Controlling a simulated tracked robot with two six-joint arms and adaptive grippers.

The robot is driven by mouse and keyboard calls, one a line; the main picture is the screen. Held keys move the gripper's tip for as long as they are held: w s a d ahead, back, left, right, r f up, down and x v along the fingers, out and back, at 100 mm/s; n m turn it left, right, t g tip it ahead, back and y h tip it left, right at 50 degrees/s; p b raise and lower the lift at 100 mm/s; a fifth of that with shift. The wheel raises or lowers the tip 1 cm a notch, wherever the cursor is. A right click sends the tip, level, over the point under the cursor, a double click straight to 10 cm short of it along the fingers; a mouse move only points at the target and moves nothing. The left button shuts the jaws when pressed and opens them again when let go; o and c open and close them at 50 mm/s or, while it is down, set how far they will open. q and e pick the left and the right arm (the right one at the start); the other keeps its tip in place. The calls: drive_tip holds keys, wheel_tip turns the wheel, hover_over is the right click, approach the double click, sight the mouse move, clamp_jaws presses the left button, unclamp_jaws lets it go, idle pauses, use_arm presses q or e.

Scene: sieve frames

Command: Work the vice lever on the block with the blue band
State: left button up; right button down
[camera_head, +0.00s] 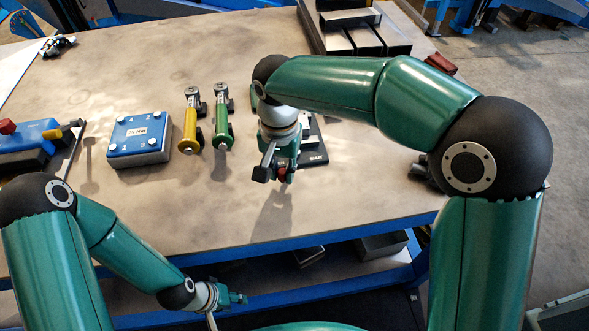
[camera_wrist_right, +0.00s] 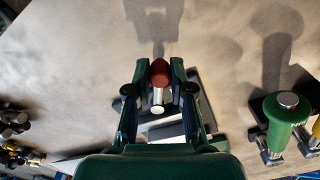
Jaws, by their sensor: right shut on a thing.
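My right gripper (camera_head: 284,178) reaches down over a dark block (camera_head: 316,158) with pale lettering near the table's middle; the arm hides much of it. In the right wrist view, the gripper (camera_wrist_right: 158,85) has its fingers on both sides of a red-knobbed metal lever (camera_wrist_right: 159,73) and is shut on it. I cannot make out a blue band on the block. My left gripper (camera_head: 234,298) hangs low in front of the table, away from the block; its jaw opening is too small to tell.
Farther left are a blue-topped numbered box (camera_head: 140,135) and a blue device with a red knob (camera_head: 28,135). Dark metal blocks (camera_head: 350,30) stand at the back. The table's front middle is clear.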

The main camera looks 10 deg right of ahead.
drive_tip(key=shift+w+a+r+m+p, duration=0.1)
drive_tip(key=shift+w+a+m, duration=0.3)
drive_tip(key=shift+m, duration=0.25)
drive_tip(key=shift+w+a+m+p, duration=0.15)
drive_tip(key=shift+w+a+m, duration=0.2)
drive_tip(key=shift+m, duration=0.35)
drive_tip(key=shift+w+a+r+m+p, duration=0.1)
drive_tip(key=shift+w+a+m, duration=0.2)
drive_tip(key=shift+a+m, duration=0.25)
drive_tip(key=c, duration=1)
unclamp_jaws()
drive_tip(key=shift+f, duration=0.1)
wheel_tip(320, 180, up, 12)
drive_tip(key=shift+f, duration=0.1)
drive_tip(key=shift+d, duration=0.1)
